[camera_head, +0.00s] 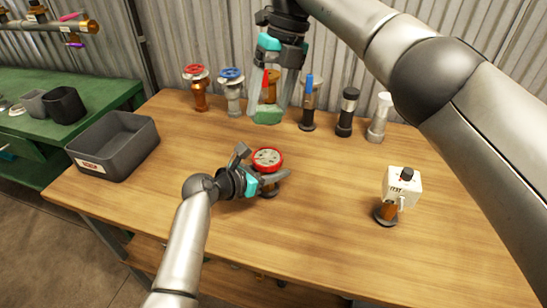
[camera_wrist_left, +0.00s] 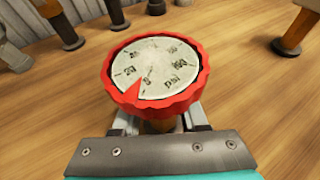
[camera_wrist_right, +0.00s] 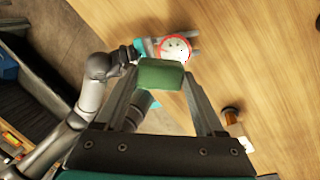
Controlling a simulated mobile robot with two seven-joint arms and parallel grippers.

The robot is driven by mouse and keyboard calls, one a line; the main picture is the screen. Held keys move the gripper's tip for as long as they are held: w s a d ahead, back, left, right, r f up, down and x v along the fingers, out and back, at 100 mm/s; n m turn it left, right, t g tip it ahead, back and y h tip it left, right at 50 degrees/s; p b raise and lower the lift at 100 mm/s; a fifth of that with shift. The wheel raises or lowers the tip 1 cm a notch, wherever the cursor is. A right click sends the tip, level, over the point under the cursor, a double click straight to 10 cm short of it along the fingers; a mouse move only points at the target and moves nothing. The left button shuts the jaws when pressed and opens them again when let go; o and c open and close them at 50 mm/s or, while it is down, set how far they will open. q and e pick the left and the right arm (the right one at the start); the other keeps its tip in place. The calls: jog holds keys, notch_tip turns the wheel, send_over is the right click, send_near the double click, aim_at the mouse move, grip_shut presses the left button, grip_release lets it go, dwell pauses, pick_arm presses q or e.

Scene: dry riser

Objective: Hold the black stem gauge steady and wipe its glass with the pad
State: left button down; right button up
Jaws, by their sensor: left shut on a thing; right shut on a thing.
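The gauge (camera_head: 267,160) has a red scalloped rim and a pale, greyish, smudged face with a red pointer; the face shows "psi" in the left wrist view (camera_wrist_left: 155,70). My left gripper (camera_head: 270,182) is shut on it below the rim, and the gauge stands upright near the table's middle. The bit of stem visible in the left wrist view looks tan-brown, not black. My right gripper (camera_head: 267,108) is shut on a green pad (camera_wrist_right: 160,75). The pad (camera_head: 267,118) is above the table, beyond the gauge and apart from its glass.
A back row holds a red-wheel valve (camera_head: 198,92), a blue-wheel valve (camera_head: 232,96), a blue-lever piece (camera_head: 308,105), a black-topped piece (camera_head: 345,113) and a white-topped piece (camera_head: 380,118). A white "TEST" box (camera_head: 402,185) stands right. A grey bin (camera_head: 115,145) sits left.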

jog(key=n, duration=0.1)
jog(key=n+h, duration=0.1)
jog(key=shift+w+n+h, duration=0.3)
jog(key=n, duration=0.1)
jog(key=n+t+h, duration=0.1)
jog(key=n, duration=0.1)
jog(key=shift+w+f+n, duration=0.15)
jog(key=shift+w+n, duration=0.15)
jog(key=n+t, duration=0.1)
jog(key=n, duration=0.2)
jog(key=shift+w+f+t+h, duration=0.1)
jog(key=shift+f+t+h, duration=0.05)
jog(key=shift+t+h, duration=0.25)
jog(key=n, duration=0.1)
jog(key=n+t, duration=0.1)
jog(key=shift+a+f+n, duration=0.15)
jog(key=shift+f+n, duration=0.05)
jog(key=shift+n, duration=0.1)
send_over(268, 151)
jog(key=shift+s+x, duration=0.2)
jog(key=shift+x, duration=0.7)
jog(key=shift+s+x, duration=0.2)
jog(key=shift+x, duration=0.7)
jog(key=shift+s+x, duration=0.2)
jog(key=shift+x, duration=0.7)
jog(key=shift+w+a+f, duration=0.1)
jog(key=shift+w+f, duration=0.6)
jog(key=shift+f, duration=0.15)
jog(key=shift+f, duration=0.5)
